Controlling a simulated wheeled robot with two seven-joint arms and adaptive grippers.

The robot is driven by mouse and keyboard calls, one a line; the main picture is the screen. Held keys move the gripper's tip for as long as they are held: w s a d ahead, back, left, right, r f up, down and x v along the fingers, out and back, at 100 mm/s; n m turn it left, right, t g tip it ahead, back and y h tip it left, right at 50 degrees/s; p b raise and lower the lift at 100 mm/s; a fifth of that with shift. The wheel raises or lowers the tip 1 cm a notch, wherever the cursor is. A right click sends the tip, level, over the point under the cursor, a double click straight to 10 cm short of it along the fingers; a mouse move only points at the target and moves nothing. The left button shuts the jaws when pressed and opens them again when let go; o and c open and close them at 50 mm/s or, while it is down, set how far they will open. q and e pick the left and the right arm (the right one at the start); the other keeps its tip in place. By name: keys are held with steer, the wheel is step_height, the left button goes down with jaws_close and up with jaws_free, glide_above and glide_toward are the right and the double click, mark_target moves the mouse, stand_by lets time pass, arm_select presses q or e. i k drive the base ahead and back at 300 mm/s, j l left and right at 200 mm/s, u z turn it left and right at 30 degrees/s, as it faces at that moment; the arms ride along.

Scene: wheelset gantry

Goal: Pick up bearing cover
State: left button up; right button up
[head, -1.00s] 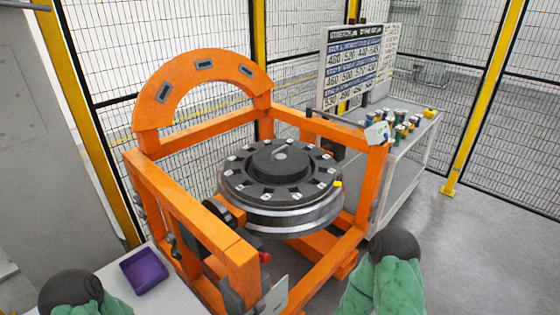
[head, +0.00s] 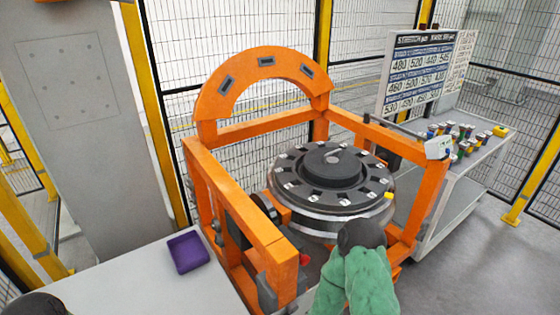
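The wheelset (head: 330,180) lies flat inside an orange gantry frame, its dark round top ringed by several pale-marked blocks. A raised dark round piece (head: 328,165) sits at its centre. I cannot tell whether this is the bearing cover, and no other part is clearly one. One of my green arms (head: 358,275) with a dark rounded joint shows at the bottom, in front of the wheelset's near edge. A dark part of my other arm (head: 32,304) just shows at the bottom left corner. Neither gripper's fingers are in view.
A purple tray (head: 188,252) sits on a white table (head: 130,285) at lower left. The orange gantry (head: 228,195) surrounds the wheelset with posts and an arch. A cart (head: 455,190) with several small coloured items and a sign board (head: 418,72) stands at right. Mesh fencing encloses the area.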

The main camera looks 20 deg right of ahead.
mark_target(331, 169)
steer(key=l+u, duration=0.85)
steer(key=k+l+u, duration=0.2)
steer(key=l+u, duration=0.25)
steer(key=k+l+u, duration=0.2)
steer(key=l+u, duration=0.2)
steer(key=l, duration=0.15)
